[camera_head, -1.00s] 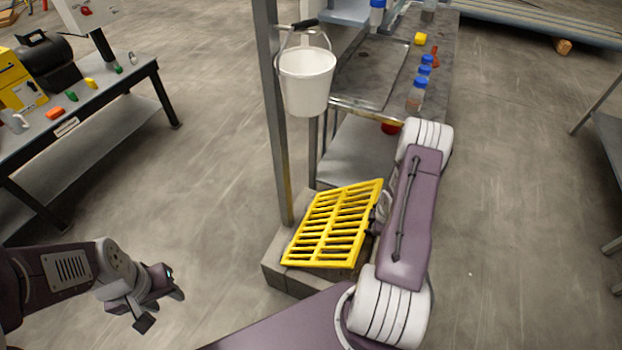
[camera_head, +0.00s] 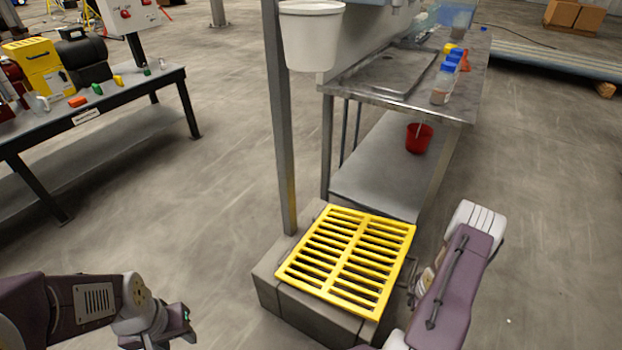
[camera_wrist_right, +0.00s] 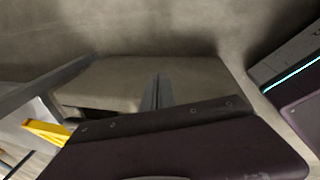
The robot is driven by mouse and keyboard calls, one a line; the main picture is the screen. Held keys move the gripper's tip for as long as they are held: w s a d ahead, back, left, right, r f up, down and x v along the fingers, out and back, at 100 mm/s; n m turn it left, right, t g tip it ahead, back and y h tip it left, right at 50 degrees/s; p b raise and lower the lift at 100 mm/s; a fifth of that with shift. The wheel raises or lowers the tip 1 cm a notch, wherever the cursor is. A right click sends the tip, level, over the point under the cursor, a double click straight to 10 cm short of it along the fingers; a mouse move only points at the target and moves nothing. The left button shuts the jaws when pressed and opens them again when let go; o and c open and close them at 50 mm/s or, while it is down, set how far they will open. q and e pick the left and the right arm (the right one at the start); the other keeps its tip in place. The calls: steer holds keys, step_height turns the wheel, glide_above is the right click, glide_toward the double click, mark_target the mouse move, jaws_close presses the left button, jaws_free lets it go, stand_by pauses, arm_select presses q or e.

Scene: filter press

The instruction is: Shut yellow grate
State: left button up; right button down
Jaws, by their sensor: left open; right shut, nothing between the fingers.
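The yellow grate (camera_head: 348,260) lies flat, or very nearly so, over the top of a low concrete block box (camera_head: 300,303). A yellow piece, likely the grate's edge, shows at the left of the right wrist view (camera_wrist_right: 45,132). My right arm is beside the grate's right edge. In the head view its gripper is mostly hidden by the arm; in the right wrist view the right gripper (camera_wrist_right: 158,92) is shut and empty. I cannot tell whether it touches the box or grate. My left gripper (camera_head: 170,338) is open and empty at the lower left, well away from the grate.
A metal post (camera_head: 280,130) rises at the box's back left corner, with a white bucket (camera_head: 312,38) beside it. A steel table (camera_head: 458,108) with bottles stands behind, a red bucket (camera_head: 418,138) on its lower shelf. A workbench (camera_head: 105,103) is at left.

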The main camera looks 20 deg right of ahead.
arm_select(q)
steer(key=shift+f+b, duration=0.65)
steer(key=shift+f, duration=0.4)
arm_select(e)
steer(key=shift+s+d+f, duration=0.1)
steer(key=shift+f, duration=1.25)
steer(key=shift+r, duration=0.1)
